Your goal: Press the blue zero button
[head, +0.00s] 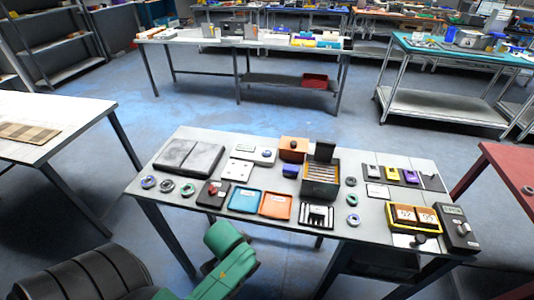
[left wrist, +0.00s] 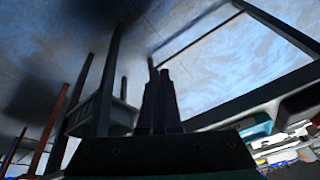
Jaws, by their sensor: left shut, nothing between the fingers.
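A small round blue button (head: 267,153) sits on a pale flat unit at the back of the grey worktable (head: 330,223), left of the middle. I cannot read any marking on it. My left gripper shows in the left wrist view as two dark fingers (left wrist: 159,72) close together, shut and empty, with floor and table legs beyond them. In the head view my green left arm comes up at the bottom, in front of the table's near edge and well apart from the button. My right gripper is in neither view.
An orange box (head: 293,148), a blue block (head: 290,171) and a dark open box (head: 320,187) stand right of the button. Blue (head: 245,199) and orange (head: 275,205) trays lie nearer me. A grey scanner-like device (head: 457,228) stands at the right end.

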